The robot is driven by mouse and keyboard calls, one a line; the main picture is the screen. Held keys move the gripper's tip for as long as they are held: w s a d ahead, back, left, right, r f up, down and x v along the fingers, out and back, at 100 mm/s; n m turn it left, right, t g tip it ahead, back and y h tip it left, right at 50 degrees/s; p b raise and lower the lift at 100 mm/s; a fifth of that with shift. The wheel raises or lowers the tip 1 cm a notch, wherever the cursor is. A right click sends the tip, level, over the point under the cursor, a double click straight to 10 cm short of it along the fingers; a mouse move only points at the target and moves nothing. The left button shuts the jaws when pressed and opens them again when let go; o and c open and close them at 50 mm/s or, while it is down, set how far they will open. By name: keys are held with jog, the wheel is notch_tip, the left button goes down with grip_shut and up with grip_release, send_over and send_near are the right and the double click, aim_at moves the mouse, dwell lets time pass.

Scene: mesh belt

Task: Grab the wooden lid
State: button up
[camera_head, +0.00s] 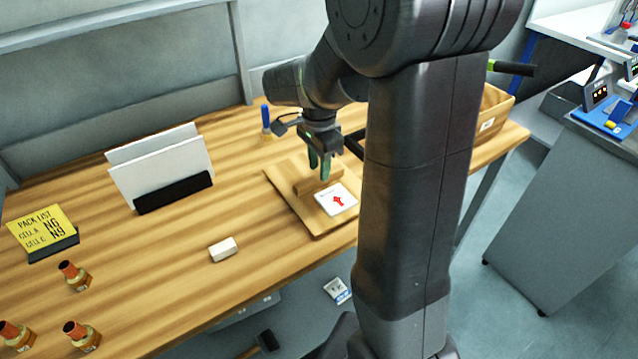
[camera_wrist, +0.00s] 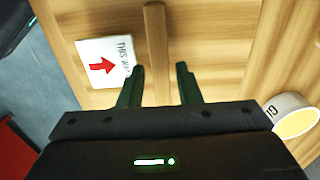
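The wooden lid (camera_head: 287,192) is a flat board with a raised bar handle (camera_head: 318,181) across it, lying on the wooden table. A white label with a red arrow (camera_head: 337,200) is on its top. My gripper (camera_head: 319,170) is open above the handle, fingers pointing down. In the wrist view the handle (camera_wrist: 155,40) runs up between the two spread fingertips (camera_wrist: 160,68), and the label (camera_wrist: 106,62) lies left of it. I cannot tell whether the fingers touch the handle.
A white block (camera_head: 223,250) lies on the table at front left. White panels in a black stand (camera_head: 172,192), a yellow pack-list sign (camera_head: 42,232) and several small bottles (camera_head: 75,276) stand further left. A wooden bin (camera_head: 490,120) is at right. A round white container (camera_wrist: 290,108) shows right of my gripper.

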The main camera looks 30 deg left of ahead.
aim_at(319, 182)
jog(key=shift+f, duration=1.3)
grip_shut()
